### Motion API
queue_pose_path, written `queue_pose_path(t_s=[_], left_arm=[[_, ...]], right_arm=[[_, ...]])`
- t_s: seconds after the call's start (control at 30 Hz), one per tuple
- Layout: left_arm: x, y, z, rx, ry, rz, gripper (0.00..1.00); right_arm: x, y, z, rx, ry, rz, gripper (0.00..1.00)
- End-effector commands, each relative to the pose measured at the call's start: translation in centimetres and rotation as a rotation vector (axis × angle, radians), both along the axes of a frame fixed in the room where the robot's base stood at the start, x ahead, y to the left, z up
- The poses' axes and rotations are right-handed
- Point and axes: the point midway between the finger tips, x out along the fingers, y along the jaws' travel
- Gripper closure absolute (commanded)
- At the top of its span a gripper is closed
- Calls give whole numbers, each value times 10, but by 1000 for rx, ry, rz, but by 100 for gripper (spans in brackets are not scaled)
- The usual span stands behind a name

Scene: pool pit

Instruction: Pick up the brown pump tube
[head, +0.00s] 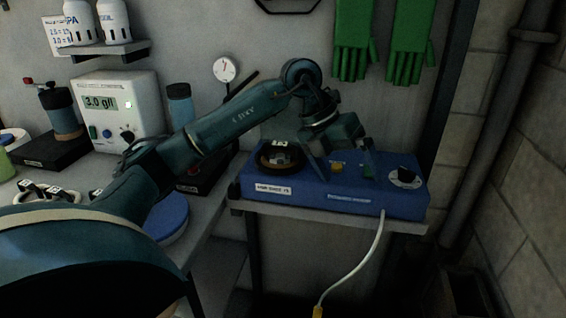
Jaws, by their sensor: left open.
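My left arm reaches in from the left over the blue pump box (300,187) on the shelf. My left gripper (342,165) points down above the box top, its two fingers apart and nothing visible between them. A dark brown ring-shaped piece (264,160), which looks like the brown pump tube, sits around a round fitting at the left of the box top. The gripper is to the right of this ring and apart from it. A small white tag shows at the ring's back. My right gripper is not in view.
A white cable (378,250) hangs off the front. Green gloves (355,45) hang behind. A white meter (107,112) and bottles stand on the left bench. A block wall (515,150) bounds the right.

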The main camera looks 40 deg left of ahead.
Motion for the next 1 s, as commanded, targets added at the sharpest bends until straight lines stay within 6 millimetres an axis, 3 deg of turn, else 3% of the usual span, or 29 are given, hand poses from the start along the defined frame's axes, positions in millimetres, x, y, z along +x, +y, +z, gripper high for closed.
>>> queue_pose_path(t_s=[0.03,0.1,0.2,0.3,0.47,0.8,1.0], left_arm=[[4,33,15,104,-22,80,0],[3,75,35,232,-31,197,0],[-6,123,63,359,-36,354,0],[-17,154,83,434,-34,470,0],[-25,174,91,478,-28,548,0],[-5,184,36,479,-25,547,0],[1,187,22,478,-28,546,0]], right_arm=[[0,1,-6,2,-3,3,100],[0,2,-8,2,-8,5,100],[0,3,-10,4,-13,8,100],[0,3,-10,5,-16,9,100],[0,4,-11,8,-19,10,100],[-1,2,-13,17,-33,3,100],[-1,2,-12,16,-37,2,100]])
